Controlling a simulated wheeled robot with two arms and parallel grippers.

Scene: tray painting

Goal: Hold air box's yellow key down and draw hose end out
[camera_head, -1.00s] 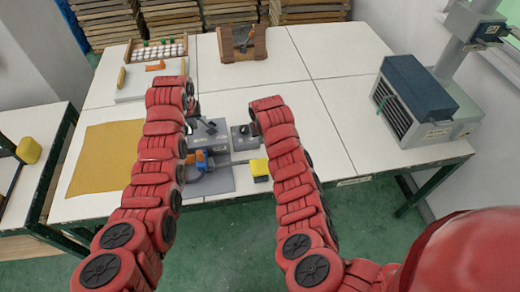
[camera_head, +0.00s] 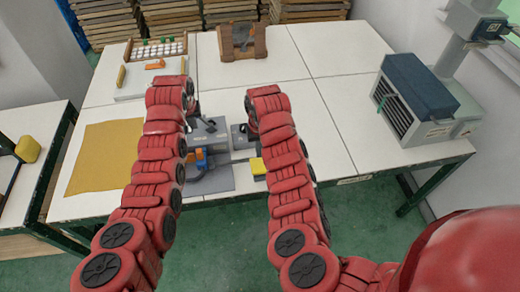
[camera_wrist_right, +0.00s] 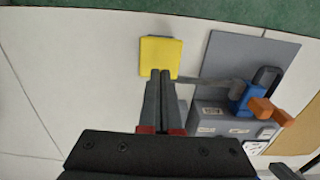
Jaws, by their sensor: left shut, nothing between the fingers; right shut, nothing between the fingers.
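A yellow block (camera_head: 258,166), which may be the key, is at the table's near side, partly behind my right arm. In the right wrist view the yellow block (camera_wrist_right: 160,52) shows as a square. My right gripper (camera_wrist_right: 161,74) is shut and empty, its tips overlapping the block's edge; contact cannot be told. The grey box with labels (camera_wrist_right: 222,122), likely the air box, is beside it and shows in the head view (camera_head: 208,135). A blue and orange fitting (camera_wrist_right: 246,98) is at the box. My left gripper (camera_head: 193,110) is shut and empty near the box. The hose end cannot be made out clearly.
A grey mat (camera_head: 215,183) lies by the box. An ochre cloth (camera_head: 105,158) lies at left. A large vented machine (camera_head: 415,100) stands at right. A tray of small pieces (camera_head: 158,48) and a wooden stand (camera_head: 242,43) are at the back. The table's middle right is clear.

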